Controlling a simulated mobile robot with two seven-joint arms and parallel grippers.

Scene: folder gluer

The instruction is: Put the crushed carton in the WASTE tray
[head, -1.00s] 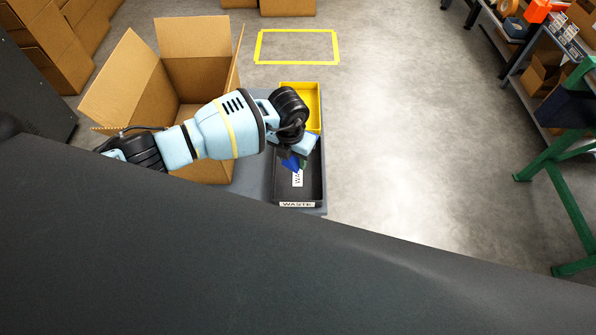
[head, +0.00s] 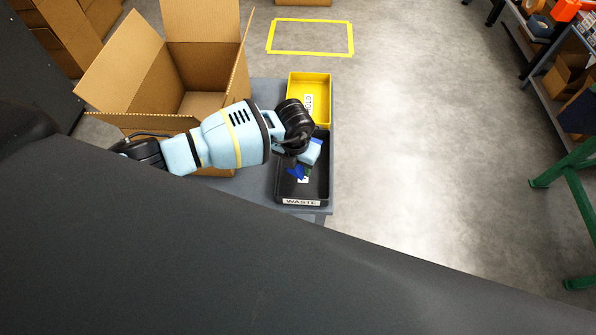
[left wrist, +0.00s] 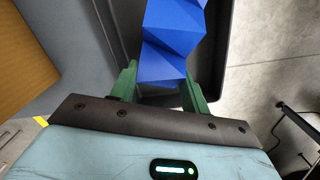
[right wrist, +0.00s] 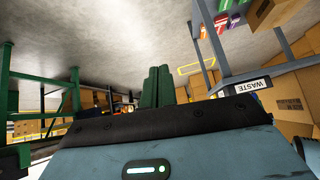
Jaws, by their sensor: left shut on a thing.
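The crushed carton is blue and creased. It shows in the head view (head: 296,173) and large in the left wrist view (left wrist: 172,40). My left gripper (head: 303,166) is shut on it, with one green finger on each side in the left wrist view (left wrist: 160,88). The carton is over the inside of the black WASTE tray (head: 318,190); I cannot tell whether it touches the floor of the tray. The gripper and wrist hide part of the tray. My right gripper (right wrist: 157,87) has its green fingers together, with nothing seen between them.
A yellow tray (head: 310,84) with a partly hidden label stands behind the WASTE tray on the same grey table (head: 262,93). A large open cardboard box (head: 205,60) is to the left. Shelving and a green frame (head: 570,170) stand at the right. The floor between is clear.

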